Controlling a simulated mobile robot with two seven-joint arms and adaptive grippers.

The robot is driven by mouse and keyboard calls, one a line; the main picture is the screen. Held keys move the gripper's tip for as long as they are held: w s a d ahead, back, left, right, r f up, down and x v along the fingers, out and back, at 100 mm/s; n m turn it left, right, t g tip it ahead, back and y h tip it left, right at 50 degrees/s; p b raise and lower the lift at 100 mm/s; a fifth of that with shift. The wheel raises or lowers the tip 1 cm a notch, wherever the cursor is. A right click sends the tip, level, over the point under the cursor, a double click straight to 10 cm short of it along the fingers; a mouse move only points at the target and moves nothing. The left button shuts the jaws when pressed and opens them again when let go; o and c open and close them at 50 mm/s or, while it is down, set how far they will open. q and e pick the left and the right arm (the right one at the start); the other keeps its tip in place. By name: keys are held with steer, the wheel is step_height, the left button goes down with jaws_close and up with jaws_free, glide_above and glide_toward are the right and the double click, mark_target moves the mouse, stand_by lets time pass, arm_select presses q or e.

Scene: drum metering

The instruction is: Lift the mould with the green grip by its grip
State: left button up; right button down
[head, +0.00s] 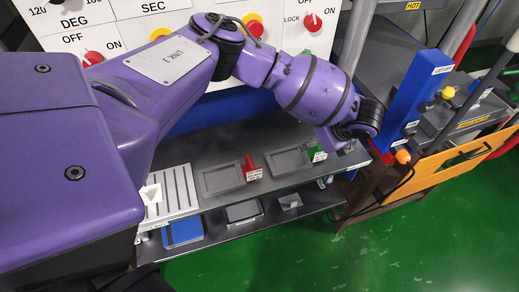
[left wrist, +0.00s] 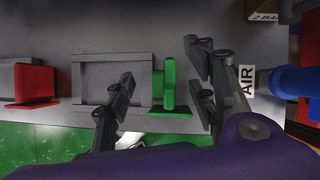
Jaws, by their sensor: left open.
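The mould with the green grip is a grey shallow block that lies on the grey shelf in the head view (head: 287,161) and in the left wrist view (left wrist: 100,67). Its upright green grip (left wrist: 168,83) stands at its right end; it also shows in the head view (head: 317,153). My left gripper (left wrist: 160,72) is open, with one dark finger over the mould on the left of the grip and the other on the right. The grip is between them, with gaps on both sides. In the head view my purple wrist hides most of the fingers. My right gripper is not in view.
A similar mould (head: 218,181) with a red grip (head: 250,168) lies to the left. A white slotted tray (head: 176,190) stands further left. A blue post (head: 412,98) rises on the right. A lower shelf holds a blue tray (head: 183,233).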

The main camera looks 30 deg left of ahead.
arm_select(q)
steer(key=shift+a+f, duration=0.2)
steer(key=shift+f, duration=0.25)
steer(key=shift+r, duration=0.1)
steer(key=c, duration=1.3)
steer(key=shift+w+r, duration=0.1)
